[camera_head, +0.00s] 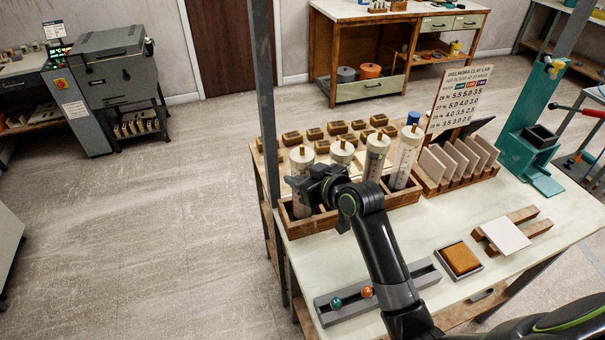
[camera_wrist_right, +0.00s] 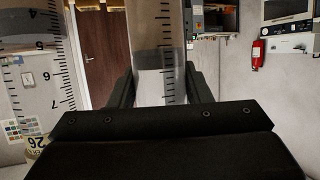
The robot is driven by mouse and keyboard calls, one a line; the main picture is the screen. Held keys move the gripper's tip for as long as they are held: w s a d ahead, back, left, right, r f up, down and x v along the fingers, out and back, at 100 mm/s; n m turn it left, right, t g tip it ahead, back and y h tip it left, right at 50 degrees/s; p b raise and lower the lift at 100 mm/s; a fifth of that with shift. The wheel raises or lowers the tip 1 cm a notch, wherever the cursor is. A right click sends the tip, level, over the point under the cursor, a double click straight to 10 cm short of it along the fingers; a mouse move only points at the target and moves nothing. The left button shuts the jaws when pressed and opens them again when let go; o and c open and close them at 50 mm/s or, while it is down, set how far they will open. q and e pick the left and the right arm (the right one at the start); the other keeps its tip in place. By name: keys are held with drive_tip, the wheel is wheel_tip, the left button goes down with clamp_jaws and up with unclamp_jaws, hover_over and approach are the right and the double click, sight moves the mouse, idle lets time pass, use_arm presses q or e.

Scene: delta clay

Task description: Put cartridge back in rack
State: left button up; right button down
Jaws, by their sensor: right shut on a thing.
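The wooden rack (camera_head: 299,230) stands on the pale table with several clear, scaled cartridges upright in a row. My right gripper (camera_head: 313,187) is shut around the leftmost cartridge (camera_head: 301,160), which is upright with a brass-coloured tip on top. Its lower part stands over or in the rack's left end; the gripper partly hides it, so I cannot tell if it is seated. In the right wrist view the held cartridge (camera_wrist_right: 160,50) is between the two fingers. My left gripper is not in view.
Small wooden blocks (camera_head: 313,134) lie behind the rack. A slotted holder with pale tiles (camera_head: 455,160) and a sign (camera_head: 460,100) stand to its right. A grey rail with balls (camera_head: 345,302), a brown pad (camera_head: 460,258) and a white tile (camera_head: 506,236) lie in front.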

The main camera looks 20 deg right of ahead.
drive_tip(key=shift+f, duration=0.3)
idle(0.5)
drive_tip(key=c, duration=0.7)
unclamp_jaws()
drive_tip(key=shift+o, duration=0.2)
drive_tip(key=shift+f, duration=0.1)
drive_tip(key=b+v, duration=0.2)
drive_tip(key=v, duration=1.5)
drive_tip(key=shift+s, duration=0.25)
drive_tip(key=shift+d, duration=0.1)
